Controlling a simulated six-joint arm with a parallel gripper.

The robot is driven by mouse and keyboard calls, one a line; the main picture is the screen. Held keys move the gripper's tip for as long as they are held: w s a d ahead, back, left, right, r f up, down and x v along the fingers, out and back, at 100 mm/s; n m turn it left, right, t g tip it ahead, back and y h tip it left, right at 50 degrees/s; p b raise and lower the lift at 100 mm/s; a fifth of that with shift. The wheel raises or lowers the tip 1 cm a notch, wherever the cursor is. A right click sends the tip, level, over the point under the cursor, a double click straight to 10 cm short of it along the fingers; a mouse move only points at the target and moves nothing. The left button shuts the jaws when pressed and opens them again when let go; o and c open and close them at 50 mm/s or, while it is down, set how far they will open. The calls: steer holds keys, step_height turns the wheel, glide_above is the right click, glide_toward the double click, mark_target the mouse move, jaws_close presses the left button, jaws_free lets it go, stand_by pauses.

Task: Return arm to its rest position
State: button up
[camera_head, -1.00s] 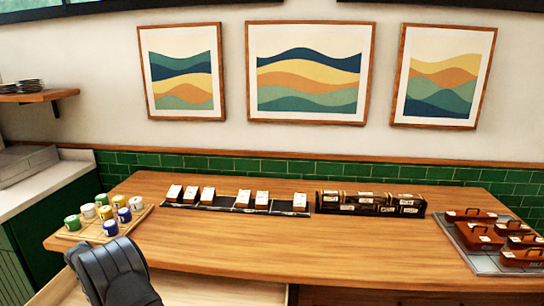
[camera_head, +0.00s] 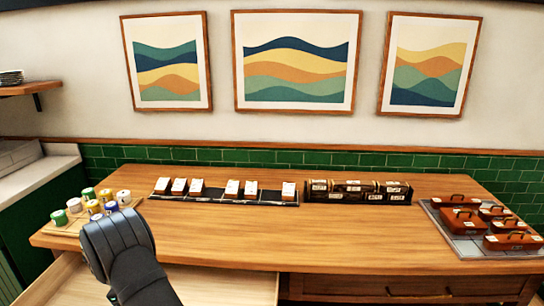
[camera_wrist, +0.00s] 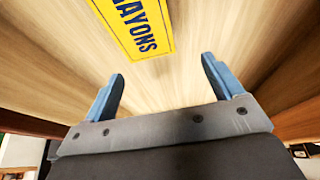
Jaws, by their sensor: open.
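My dark grey arm (camera_head: 120,250) shows at the lower left in the head view, over an open, pale wooden drawer (camera_head: 225,280). The gripper's fingers are hidden there. In the wrist view, my gripper (camera_wrist: 162,68) has its two blue fingers spread wide apart with nothing between them. Beyond the fingertips is a pale wooden surface (camera_wrist: 60,60) with a yellow label (camera_wrist: 140,25), partly cut off, reading "AYONS". The fingers look clear of the label.
Colored cans (camera_head: 90,195) stand on a tray at the counter's left, partly behind my arm. A rack of white-labelled boxes (camera_head: 217,197), a row of black boxes (camera_head: 357,198) and a tray of brown cases (camera_head: 440,228) stand further right. The counter's middle front (camera_head: 300,235) is clear.

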steer(key=w+d+r, duration=0.2)
steer(key=d+r, duration=0.3)
steer(key=d, duration=0.2)
step_height(320, 180, up, 22)
steer(key=w+d, duration=1.2)
steer(key=shift+w, duration=0.2)
steer(key=shift+a+f, duration=0.1)
